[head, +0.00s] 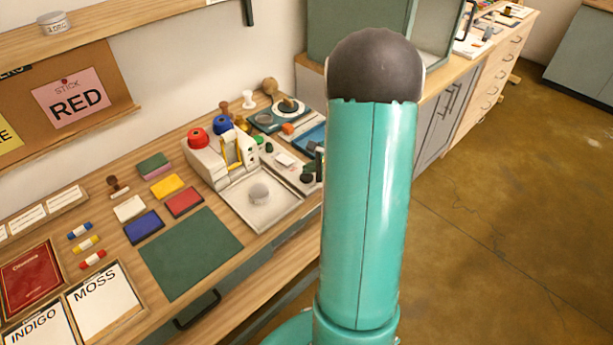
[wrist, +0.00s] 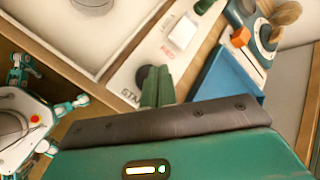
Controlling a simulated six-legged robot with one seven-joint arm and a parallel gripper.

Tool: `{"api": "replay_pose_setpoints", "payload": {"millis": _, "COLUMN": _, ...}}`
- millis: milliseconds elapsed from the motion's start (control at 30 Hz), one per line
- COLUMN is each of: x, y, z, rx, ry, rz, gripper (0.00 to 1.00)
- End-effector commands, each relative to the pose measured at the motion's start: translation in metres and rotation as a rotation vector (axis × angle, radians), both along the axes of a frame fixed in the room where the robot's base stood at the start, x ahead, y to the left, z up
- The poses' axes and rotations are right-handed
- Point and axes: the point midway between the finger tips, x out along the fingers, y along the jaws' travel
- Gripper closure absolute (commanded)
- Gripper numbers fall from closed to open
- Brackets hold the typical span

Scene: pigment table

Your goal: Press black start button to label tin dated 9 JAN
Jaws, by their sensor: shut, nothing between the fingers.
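The black start button (wrist: 141,74) is a round dark cap on a pale panel in the wrist view, with partly covered lettering beside it. It also shows in the head view (head: 306,178), beside the tray. My gripper (wrist: 157,72) is shut and empty; its green fingers overlap the button's right edge in the picture. I cannot tell whether they touch it. A grey round tin (head: 259,193) sits in the pale tray (head: 275,221) of the machine (head: 205,160). The tin's edge shows at the top of the wrist view (wrist: 92,3). Its date is not readable.
A white block (wrist: 183,33), an orange block (wrist: 240,37) and a blue tray (wrist: 228,76) lie near my fingers. Another tin (head: 53,22) stands on the shelf. A green mat (head: 190,253) and coloured pads cover the table's left part.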

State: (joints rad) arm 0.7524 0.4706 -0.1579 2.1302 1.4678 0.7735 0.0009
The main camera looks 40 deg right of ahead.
Motion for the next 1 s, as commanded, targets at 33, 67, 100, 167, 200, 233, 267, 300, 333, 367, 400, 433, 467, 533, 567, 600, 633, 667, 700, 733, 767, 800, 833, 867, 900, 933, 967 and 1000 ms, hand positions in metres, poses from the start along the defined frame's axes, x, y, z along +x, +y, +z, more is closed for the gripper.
{"api": "replay_pose_setpoints", "payload": {"millis": 33, "x": 0.0, "y": 0.0, "z": 0.0, "rx": 0.0, "ry": 0.0, "rz": 0.0, "gripper": 1.0}}
{"api": "replay_pose_setpoints", "payload": {"millis": 67, "x": 0.0, "y": 0.0, "z": 0.0, "rx": 0.0, "ry": 0.0, "rz": 0.0, "gripper": 1.0}}
{"api": "replay_pose_setpoints", "payload": {"millis": 100, "x": 0.0, "y": 0.0, "z": 0.0, "rx": 0.0, "ry": 0.0, "rz": 0.0, "gripper": 1.0}}
{"api": "replay_pose_setpoints", "payload": {"millis": 167, "x": 0.0, "y": 0.0, "z": 0.0, "rx": 0.0, "ry": 0.0, "rz": 0.0, "gripper": 1.0}}
{"api": "replay_pose_setpoints", "payload": {"millis": 200, "x": 0.0, "y": 0.0, "z": 0.0, "rx": 0.0, "ry": 0.0, "rz": 0.0, "gripper": 1.0}}
{"api": "replay_pose_setpoints", "payload": {"millis": 233, "x": 0.0, "y": 0.0, "z": 0.0, "rx": 0.0, "ry": 0.0, "rz": 0.0, "gripper": 1.0}}
{"api": "replay_pose_setpoints", "payload": {"millis": 267, "x": 0.0, "y": 0.0, "z": 0.0, "rx": 0.0, "ry": 0.0, "rz": 0.0, "gripper": 1.0}}
{"api": "replay_pose_setpoints", "payload": {"millis": 300, "x": 0.0, "y": 0.0, "z": 0.0, "rx": 0.0, "ry": 0.0, "rz": 0.0, "gripper": 1.0}}
{"api": "replay_pose_setpoints", "payload": {"millis": 333, "x": 0.0, "y": 0.0, "z": 0.0, "rx": 0.0, "ry": 0.0, "rz": 0.0, "gripper": 1.0}}
{"api": "replay_pose_setpoints", "payload": {"millis": 367, "x": 0.0, "y": 0.0, "z": 0.0, "rx": 0.0, "ry": 0.0, "rz": 0.0, "gripper": 1.0}}
{"api": "replay_pose_setpoints", "payload": {"millis": 400, "x": 0.0, "y": 0.0, "z": -0.0002, "rx": 0.0, "ry": 0.0, "rz": 0.0, "gripper": 1.0}}
{"api": "replay_pose_setpoints", "payload": {"millis": 433, "x": 0.0, "y": 0.0001, "z": -0.0005, "rx": 0.0, "ry": 0.0, "rz": 0.0, "gripper": 1.0}}
{"api": "replay_pose_setpoints", "payload": {"millis": 467, "x": 0.0, "y": 0.0001, "z": -0.0009, "rx": 0.0, "ry": 0.0, "rz": 0.0, "gripper": 1.0}}
{"api": "replay_pose_setpoints", "payload": {"millis": 533, "x": -0.0001, "y": 0.0001, "z": -0.0028, "rx": 0.0, "ry": 0.001, "rz": 0.001, "gripper": 1.0}}
{"api": "replay_pose_setpoints", "payload": {"millis": 567, "x": -0.0002, "y": 0.0, "z": -0.0039, "rx": 0.0, "ry": 0.001, "rz": 0.001, "gripper": 1.0}}
{"api": "replay_pose_setpoints", "payload": {"millis": 600, "x": -0.0001, "y": 0.0, "z": -0.0053, "rx": 0.0, "ry": 0.001, "rz": 0.001, "gripper": 1.0}}
{"api": "replay_pose_setpoints", "payload": {"millis": 633, "x": -0.0002, "y": 0.0, "z": -0.0063, "rx": 0.0, "ry": 0.0, "rz": 0.0, "gripper": 1.0}}
{"api": "replay_pose_setpoints", "payload": {"millis": 667, "x": -0.0002, "y": -0.0001, "z": -0.0072, "rx": 0.001, "ry": 0.0, "rz": -0.001, "gripper": 1.0}}
{"api": "replay_pose_setpoints", "payload": {"millis": 700, "x": -0.0001, "y": -0.0002, "z": -0.008, "rx": 0.001, "ry": 0.0, "rz": -0.001, "gripper": 1.0}}
{"api": "replay_pose_setpoints", "payload": {"millis": 733, "x": 0.0, "y": -0.0002, "z": -0.0084, "rx": 0.001, "ry": 0.0, "rz": -0.001, "gripper": 1.0}}
{"api": "replay_pose_setpoints", "payload": {"millis": 767, "x": 0.0, "y": -0.0002, "z": -0.0085, "rx": 0.0, "ry": -0.001, "rz": -0.001, "gripper": 1.0}}
{"api": "replay_pose_setpoints", "payload": {"millis": 800, "x": 0.0, "y": -0.0001, "z": -0.0085, "rx": 0.0, "ry": -0.001, "rz": -0.001, "gripper": 1.0}}
{"api": "replay_pose_setpoints", "payload": {"millis": 833, "x": 0.0, "y": -0.0001, "z": -0.0085, "rx": 0.0, "ry": -0.001, "rz": -0.001, "gripper": 1.0}}
{"api": "replay_pose_setpoints", "payload": {"millis": 867, "x": 0.0, "y": -0.0001, "z": -0.0085, "rx": 0.0, "ry": -0.001, "rz": -0.001, "gripper": 1.0}}
{"api": "replay_pose_setpoints", "payload": {"millis": 900, "x": 0.0, "y": -0.0001, "z": -0.0085, "rx": 0.0, "ry": 0.0, "rz": 0.0, "gripper": 1.0}}
{"api": "replay_pose_setpoints", "payload": {"millis": 933, "x": 0.0, "y": -0.0001, "z": -0.0085, "rx": 0.0, "ry": 0.0, "rz": 0.0, "gripper": 1.0}}
{"api": "replay_pose_setpoints", "payload": {"millis": 967, "x": 0.0, "y": -0.0001, "z": -0.0085, "rx": 0.0, "ry": 0.0, "rz": 0.0, "gripper": 1.0}}
{"api": "replay_pose_setpoints", "payload": {"millis": 1000, "x": 0.0, "y": -0.0001, "z": -0.0085, "rx": 0.0, "ry": 0.0, "rz": 0.0, "gripper": 1.0}}
